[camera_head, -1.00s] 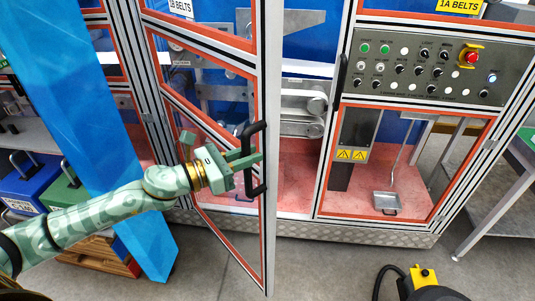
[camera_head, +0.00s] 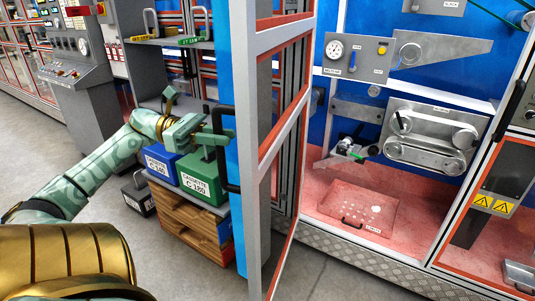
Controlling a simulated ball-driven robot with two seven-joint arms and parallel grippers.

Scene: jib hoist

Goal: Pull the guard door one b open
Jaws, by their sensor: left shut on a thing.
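The guard door one b (camera_head: 285,125), a framed panel with orange-red edging, stands swung out, seen nearly edge-on in the middle of the head view. Its black bar handle (camera_head: 223,184) is on the left side of the door. My left gripper (camera_head: 222,135) is shut on the upper part of this handle, its arm coming in from the left. The fingertips are partly hidden by the handle. The opening to the right of the door shows the red-floored machine inside. My right gripper is not in view.
A grey control console (camera_head: 82,95) stands farther left. Grey floor is clear in front.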

